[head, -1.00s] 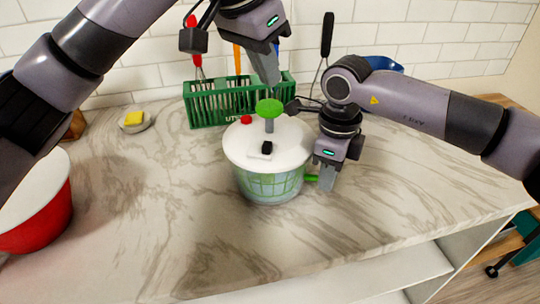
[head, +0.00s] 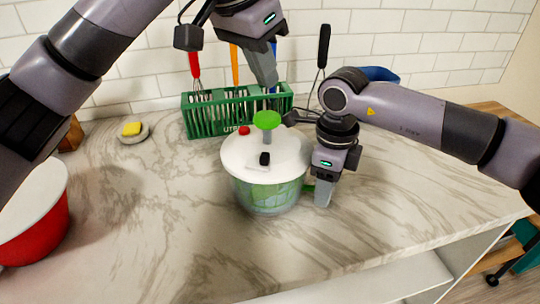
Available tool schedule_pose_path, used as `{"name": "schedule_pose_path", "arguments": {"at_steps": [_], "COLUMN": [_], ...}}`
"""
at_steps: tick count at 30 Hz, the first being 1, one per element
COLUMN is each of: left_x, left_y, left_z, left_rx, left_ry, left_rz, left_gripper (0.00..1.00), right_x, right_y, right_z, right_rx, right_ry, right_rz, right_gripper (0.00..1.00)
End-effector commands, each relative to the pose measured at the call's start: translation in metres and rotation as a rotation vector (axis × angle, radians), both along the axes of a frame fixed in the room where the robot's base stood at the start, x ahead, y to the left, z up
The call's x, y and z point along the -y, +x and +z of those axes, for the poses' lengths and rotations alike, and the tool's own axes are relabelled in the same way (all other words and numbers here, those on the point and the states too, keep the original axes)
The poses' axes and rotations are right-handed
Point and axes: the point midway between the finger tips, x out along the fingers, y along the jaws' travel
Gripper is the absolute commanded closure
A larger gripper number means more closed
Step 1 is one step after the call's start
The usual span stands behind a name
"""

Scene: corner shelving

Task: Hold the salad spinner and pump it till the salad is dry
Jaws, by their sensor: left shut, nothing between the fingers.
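The salad spinner (head: 266,172) stands upright on the marble counter, with a white lid and a clear bowl showing green inside. Its green pump knob (head: 267,119) stands raised on a grey stem above the lid. A red button and a black latch are on the lid. My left gripper (head: 268,84) is shut and empty, pointing down just above and behind the knob in the picture; whether it touches the knob I cannot tell. My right gripper (head: 322,204) points down at the spinner's right side, by a green handle mostly hidden behind its fingers. I cannot tell if it grips the handle.
A green utensil crate (head: 206,118) with whisks and other tools stands behind the spinner against the tiled wall. A yellow sponge (head: 131,129) lies on a dish at the back left. A red bowl (head: 38,228) is at the left edge. The front counter is clear.

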Motion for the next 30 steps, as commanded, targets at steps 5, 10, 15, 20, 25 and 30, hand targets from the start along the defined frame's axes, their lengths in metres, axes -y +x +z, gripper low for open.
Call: {"name": "schedule_pose_path", "arguments": {"at_steps": [5,10,15,20,25,30], "left_x": [0.0,0.0,0.0,0.0,0.0,0.0], "left_y": [0.0,0.0,0.0,0.0,0.0,0.0], "left_z": [0.0,0.0,0.0,0.0,0.0,0.0], "left_rx": [0.0,0.0,0.0,0.0,0.0,0.0], "left_ry": [0.0,0.0,0.0,0.0,0.0,0.0], "left_rz": [0.0,0.0,0.0,0.0,0.0,0.0], "left_gripper": [1.0,1.0,1.0,1.0,1.0,1.0], "right_x": [0.0,0.0,0.0,0.0,0.0,0.0], "right_y": [0.0,0.0,0.001,0.0,0.0,0.0], "right_z": [0.0,0.009,0.039,0.074,0.103,0.118], "right_rx": [0.0,0.002,0.005,0.005,0.002,0.0], "right_ry": [0.0,0.002,0.001,0.001,0.0,0.0], "right_rz": [0.0,0.0,0.0,0.001,0.001,0.0], "right_gripper": [0.52,0.52,0.52,0.52,0.52,0.52]}}
